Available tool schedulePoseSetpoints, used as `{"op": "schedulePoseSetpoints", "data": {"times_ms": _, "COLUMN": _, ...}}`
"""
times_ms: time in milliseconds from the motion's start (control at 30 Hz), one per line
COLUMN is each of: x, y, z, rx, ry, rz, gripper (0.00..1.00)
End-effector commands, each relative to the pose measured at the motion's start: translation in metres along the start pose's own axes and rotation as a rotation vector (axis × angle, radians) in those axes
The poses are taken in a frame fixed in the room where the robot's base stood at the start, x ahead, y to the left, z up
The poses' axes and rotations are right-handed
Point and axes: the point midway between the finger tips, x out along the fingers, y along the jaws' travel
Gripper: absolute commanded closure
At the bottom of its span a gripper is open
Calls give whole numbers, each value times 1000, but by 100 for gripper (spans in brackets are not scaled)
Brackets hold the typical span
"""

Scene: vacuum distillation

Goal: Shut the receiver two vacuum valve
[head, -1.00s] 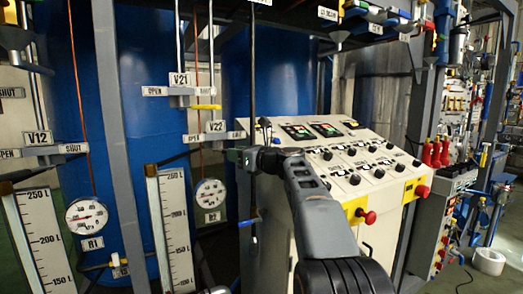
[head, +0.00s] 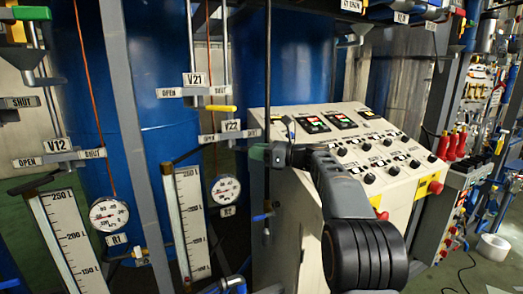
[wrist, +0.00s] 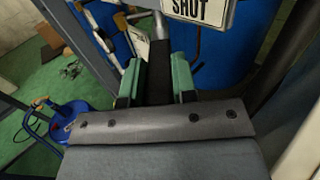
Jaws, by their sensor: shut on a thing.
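The V22 valve label (head: 231,125) stands on the rack in front of the blue tanks, with an OPEN plate (head: 208,139) on its left and a SHUT plate (head: 250,133) on its right. My gripper (head: 262,152) is just right of and below that SHUT plate. In the wrist view, the green fingers of my gripper (wrist: 157,74) are shut on a dark bar-like handle (wrist: 159,50), just under a large SHUT plate (wrist: 200,10). My gripper hides much of the handle, and its link to V22 is not clearly visible. V21's yellow handle (head: 222,108) is above.
A control console (head: 300,180) stands close behind and right of my arm. A vertical dark rod (head: 267,60) passes by my gripper. The R2 gauge (head: 225,190) and a level scale (head: 188,220) are at lower left. A V12 valve (head: 58,145) is farther left.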

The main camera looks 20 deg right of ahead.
Motion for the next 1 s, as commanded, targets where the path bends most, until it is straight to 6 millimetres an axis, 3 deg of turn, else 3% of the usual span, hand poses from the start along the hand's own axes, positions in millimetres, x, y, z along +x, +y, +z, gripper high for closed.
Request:
{"op": "schedulePoseSetpoints", "data": {"times_ms": 133, "x": 1, "y": 1, "z": 1, "rx": -1, "ry": -3, "rz": 5, "gripper": 100}}
{"op": "schedulePoseSetpoints", "data": {"times_ms": 167, "x": 1, "y": 1, "z": 1, "rx": -1, "ry": -3, "rz": 5, "gripper": 73}}
{"op": "schedulePoseSetpoints", "data": {"times_ms": 400, "x": -1, "y": 0, "z": 1, "rx": -1, "ry": -2, "rz": -1, "gripper": 50}}
{"op": "schedulePoseSetpoints", "data": {"times_ms": 767, "x": -9, "y": -1, "z": 0, "rx": -1, "ry": -2, "rz": -4, "gripper": 49}}
{"op": "schedulePoseSetpoints", "data": {"times_ms": 1000, "x": -52, "y": -2, "z": -1, "rx": -1, "ry": -2, "rz": -7, "gripper": 49}}
